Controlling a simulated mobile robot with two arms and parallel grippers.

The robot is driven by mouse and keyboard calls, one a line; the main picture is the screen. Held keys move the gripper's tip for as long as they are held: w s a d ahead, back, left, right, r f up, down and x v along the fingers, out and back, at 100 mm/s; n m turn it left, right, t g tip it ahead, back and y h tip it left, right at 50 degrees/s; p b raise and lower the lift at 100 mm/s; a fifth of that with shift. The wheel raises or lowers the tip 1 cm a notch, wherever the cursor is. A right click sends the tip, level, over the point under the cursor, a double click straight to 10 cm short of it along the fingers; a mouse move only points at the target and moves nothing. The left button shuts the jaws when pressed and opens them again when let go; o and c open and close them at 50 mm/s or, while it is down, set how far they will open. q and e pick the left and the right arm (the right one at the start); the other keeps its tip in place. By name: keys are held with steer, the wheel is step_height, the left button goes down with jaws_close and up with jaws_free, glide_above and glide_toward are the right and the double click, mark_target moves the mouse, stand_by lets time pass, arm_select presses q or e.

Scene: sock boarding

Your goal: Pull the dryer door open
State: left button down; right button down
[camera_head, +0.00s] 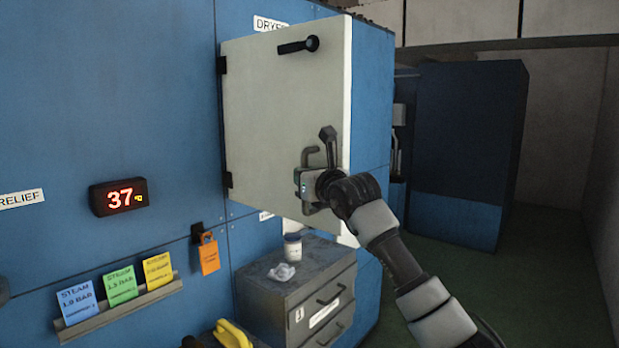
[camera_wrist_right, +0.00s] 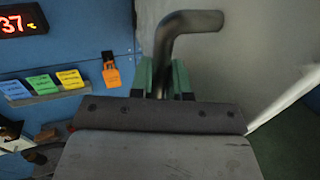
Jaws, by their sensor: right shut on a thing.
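The dryer door (camera_head: 270,110) is a pale grey panel on the blue machine, hinged on its left side. Its right edge stands out from the blue body, so it looks partly open. A black lever (camera_head: 298,45) is near its top. The bent grey door handle (camera_head: 311,153) is at its lower right. My right gripper (camera_head: 309,185) is at this handle. In the right wrist view, the green fingers (camera_wrist_right: 160,78) are shut around the handle's bar (camera_wrist_right: 163,50). Part of the handle is hidden by the gripper. My left gripper is not in view.
A grey drawer cabinet (camera_head: 300,285) with a small white jar (camera_head: 292,247) stands below the door. A red display (camera_head: 118,197) and coloured cards (camera_head: 120,286) are on the blue wall at left. Green floor (camera_head: 450,280) is clear at right, before a dark blue cabinet (camera_head: 460,140).

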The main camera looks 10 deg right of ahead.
steer(key=shift+r, duration=0.35)
steer(key=c, duration=1.3)
jaws_free()
steer(key=shift+a, duration=0.15)
steer(key=shift+c, duration=0.2)
steer(key=shift+o, duration=1.2)
steer(key=shift+w+a+f, duration=0.15)
steer(key=shift+a, duration=0.05)
steer(key=shift+f, duration=0.1)
steer(key=shift+d+f, duration=0.1)
steer(key=shift+d, duration=0.1)
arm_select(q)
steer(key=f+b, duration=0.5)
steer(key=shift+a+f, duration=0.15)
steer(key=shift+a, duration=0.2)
arm_select(e)
steer(key=v, duration=1)
steer(key=shift+s, duration=0.35)
